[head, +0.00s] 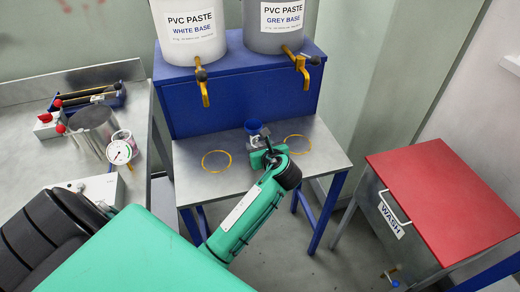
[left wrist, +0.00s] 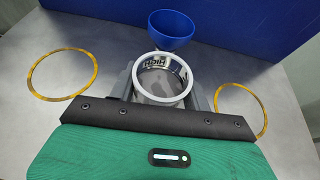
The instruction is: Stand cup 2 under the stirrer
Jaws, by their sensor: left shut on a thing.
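In the left wrist view a clear cup with a white rim (left wrist: 184,66) stands between the grey fingers of my left gripper (left wrist: 161,90). The cup has dark lettering and something grey inside; I cannot read a cup number. In the head view my left gripper (head: 266,156) is over the steel table between two yellow rings, shut on the cup, which the wrist mostly hides. A blue funnel-shaped bowl (left wrist: 171,28) is just behind the cup, and it also shows in the head view (head: 253,127). I cannot make out a stirrer. My right gripper is not in view.
The steel table (head: 190,183) has a left yellow ring (head: 217,161) and a right one (head: 297,144), both empty. Taps hang from the white-base bucket (head: 187,50) and grey-base bucket (head: 273,42).

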